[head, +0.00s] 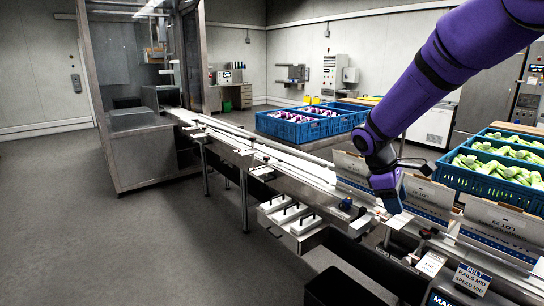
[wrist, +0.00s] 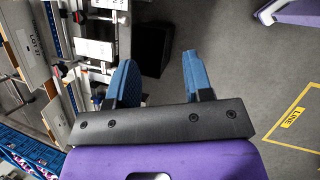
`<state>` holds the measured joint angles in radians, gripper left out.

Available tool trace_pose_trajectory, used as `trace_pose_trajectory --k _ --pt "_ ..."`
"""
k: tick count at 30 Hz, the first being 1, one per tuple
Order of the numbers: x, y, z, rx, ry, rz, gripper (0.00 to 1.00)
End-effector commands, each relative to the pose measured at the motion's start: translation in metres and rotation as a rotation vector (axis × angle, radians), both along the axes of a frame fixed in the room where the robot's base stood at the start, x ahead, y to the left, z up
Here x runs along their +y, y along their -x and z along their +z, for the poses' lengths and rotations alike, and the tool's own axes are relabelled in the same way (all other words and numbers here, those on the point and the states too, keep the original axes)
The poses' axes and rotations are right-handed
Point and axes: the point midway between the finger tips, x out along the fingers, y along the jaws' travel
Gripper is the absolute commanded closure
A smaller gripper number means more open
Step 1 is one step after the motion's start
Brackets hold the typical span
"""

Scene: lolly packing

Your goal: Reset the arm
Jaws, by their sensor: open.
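My purple arm reaches in from the upper right in the head view. My gripper (head: 392,203) hangs above the near side of the conveyor line, by the open cardboard boxes. In the wrist view my gripper (wrist: 157,75) shows two blue fingers spread apart. Nothing is between them; grey floor shows in the gap.
Cardboard boxes (head: 428,193) stand along the conveyor (head: 270,158). Blue crates with green packs (head: 504,184) stand behind at the right, and crates with purple packs (head: 296,131) farther back. A dark bin (head: 342,287) stands below. The floor (head: 130,240) at left is clear.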

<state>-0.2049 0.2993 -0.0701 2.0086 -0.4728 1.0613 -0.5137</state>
Motion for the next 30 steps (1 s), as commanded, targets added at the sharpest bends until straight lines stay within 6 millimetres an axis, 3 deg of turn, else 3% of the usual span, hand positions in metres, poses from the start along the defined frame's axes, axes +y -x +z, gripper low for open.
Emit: trace_pose_trajectory --k 1,6,15,22,30 --pt "-0.002 0.011 0.015 -0.037 -0.021 -0.034 0.53" --pt "-0.006 0.049 0.053 -0.149 -0.096 -0.154 0.53" --pt "-0.009 0.121 0.104 -0.337 -0.231 -0.362 0.53" --pt "-0.008 0.179 0.128 -0.475 -0.339 -0.517 0.53" --pt "-0.003 0.244 0.140 -0.624 -0.472 -0.691 0.53"
